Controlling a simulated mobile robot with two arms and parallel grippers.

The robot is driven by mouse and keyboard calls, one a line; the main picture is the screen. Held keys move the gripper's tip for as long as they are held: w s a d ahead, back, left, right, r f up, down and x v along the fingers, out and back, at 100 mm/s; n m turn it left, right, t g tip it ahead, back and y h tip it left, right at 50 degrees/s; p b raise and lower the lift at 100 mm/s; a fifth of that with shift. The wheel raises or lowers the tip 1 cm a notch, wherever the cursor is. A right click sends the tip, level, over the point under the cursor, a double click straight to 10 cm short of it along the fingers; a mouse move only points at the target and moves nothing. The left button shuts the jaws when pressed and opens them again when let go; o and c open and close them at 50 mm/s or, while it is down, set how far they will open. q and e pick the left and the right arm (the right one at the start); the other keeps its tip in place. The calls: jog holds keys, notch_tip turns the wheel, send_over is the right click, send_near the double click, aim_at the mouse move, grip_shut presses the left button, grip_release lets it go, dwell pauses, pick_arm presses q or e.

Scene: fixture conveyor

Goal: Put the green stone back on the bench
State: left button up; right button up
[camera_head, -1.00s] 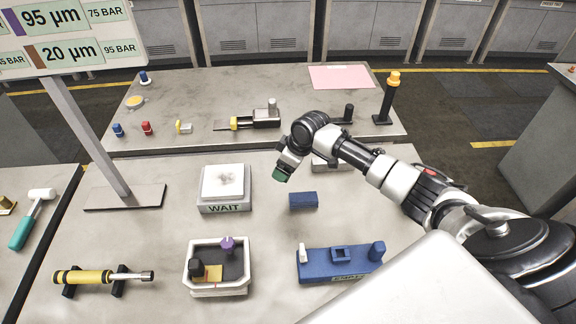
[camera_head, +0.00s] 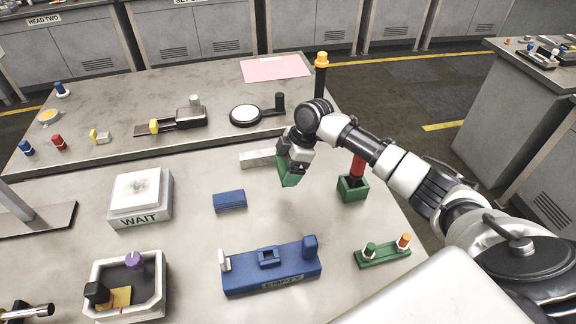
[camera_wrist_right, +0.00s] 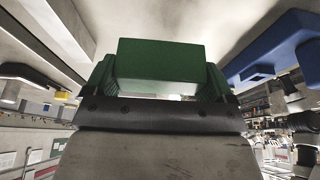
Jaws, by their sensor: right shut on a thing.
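My right gripper (camera_head: 288,172) is shut on the green stone (camera_head: 288,179), which hangs just under its fingers above the bench (camera_head: 190,255). The right wrist view shows the green stone (camera_wrist_right: 160,62) as a plain block between the fingers. Below it in the head view the bench top is bare. A blue stone (camera_head: 229,201) lies flat on the bench to the left of the gripper. My left gripper is not in view.
A blue fixture marked EMPTY (camera_head: 270,270) stands in front of the gripper. A green box (camera_head: 353,190) with a red-handled thing and a green rack (camera_head: 383,256) stand to the right. A white WAIT block (camera_head: 141,196) and a white tray (camera_head: 127,290) are at left.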

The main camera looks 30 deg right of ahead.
jog(key=shift+d, duration=0.1)
jog(key=shift+f, duration=0.2)
jog(key=b, duration=0.3)
send_over(283, 195)
jog(key=d, duration=0.1)
jog(key=f, duration=0.6)
jog(key=shift+d, duration=0.2)
jog(key=shift+f, duration=0.25)
jog(key=shift+f+b, duration=0.3)
jog(key=shift+f, duration=0.3)
jog(key=o, duration=1)
jog(key=shift+s, duration=0.1)
